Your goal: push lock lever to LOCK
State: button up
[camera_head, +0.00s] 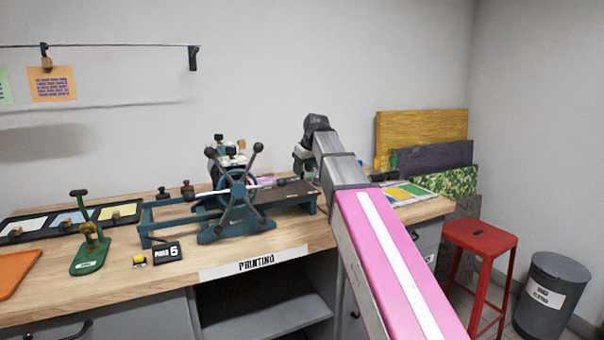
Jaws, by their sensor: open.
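A printing press with a dark blue-green spoked wheel (238,199) stands on the wooden bench. Its flat dark bed reaches right, toward my arm. I cannot make out for certain which part of it is the lock lever, and no LOCK marking is readable. My gripper (304,164) is at the far end of my pink and grey arm, over the bench by the right end of the press. It is open, small and partly hidden by my wrist. I cannot tell whether it touches anything.
Coloured boards (421,127) lean at the back right. A red stool (480,237) and grey bin (549,294) stand on the floor.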

jog(key=shift+x, duration=1.05)
grip_shut()
jog(key=shift+s, duration=0.1)
